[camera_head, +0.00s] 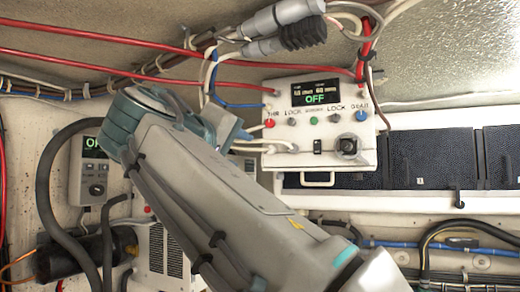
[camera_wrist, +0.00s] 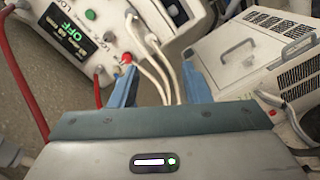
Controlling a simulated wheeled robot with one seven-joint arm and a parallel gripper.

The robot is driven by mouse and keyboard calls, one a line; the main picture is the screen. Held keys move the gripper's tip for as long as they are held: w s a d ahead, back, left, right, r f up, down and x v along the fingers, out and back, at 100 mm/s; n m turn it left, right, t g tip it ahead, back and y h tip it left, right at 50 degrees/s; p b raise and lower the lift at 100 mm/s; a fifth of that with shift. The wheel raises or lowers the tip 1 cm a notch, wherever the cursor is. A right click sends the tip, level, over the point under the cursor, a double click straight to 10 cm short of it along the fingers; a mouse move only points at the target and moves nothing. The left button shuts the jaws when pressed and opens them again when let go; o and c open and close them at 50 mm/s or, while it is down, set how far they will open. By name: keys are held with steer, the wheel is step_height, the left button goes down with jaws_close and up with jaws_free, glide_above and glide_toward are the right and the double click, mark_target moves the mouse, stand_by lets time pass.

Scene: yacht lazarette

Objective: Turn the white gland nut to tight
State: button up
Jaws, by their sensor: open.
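A white control box (camera_head: 318,160) with a green "OFF" display hangs at the upper middle of the head view; its tilted face also shows in the wrist view (camera_wrist: 92,72). White cables leave its side, with a small white fitting (camera_wrist: 152,40) at one cable's end that may be the gland nut; I cannot tell for sure. My gripper (camera_wrist: 159,64) is open, its two blue fingers either side of the white cables, below that fitting. Whether the fingers touch the cables is unclear. In the head view my arm hides most of the gripper, just left of the box.
Red cables (camera_head: 150,70) run overhead to the box. Grey connectors (camera_head: 285,28) hang above it. A white vented unit (camera_wrist: 248,58) stands at right in the wrist view. A second, smaller panel (camera_head: 93,170) is at left. Dark panels (camera_head: 440,158) line the right wall.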

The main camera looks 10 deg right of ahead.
steer(key=r, duration=0.1)
steer(key=p, duration=0.3)
glide_toward(269, 150)
steer(key=shift+h, duration=0.3)
steer(key=x, duration=0.8)
steer(key=shift+w+a, duration=0.1)
steer(key=shift+c, duration=0.3)
jaws_close()
steer(key=shift+f, duration=0.1)
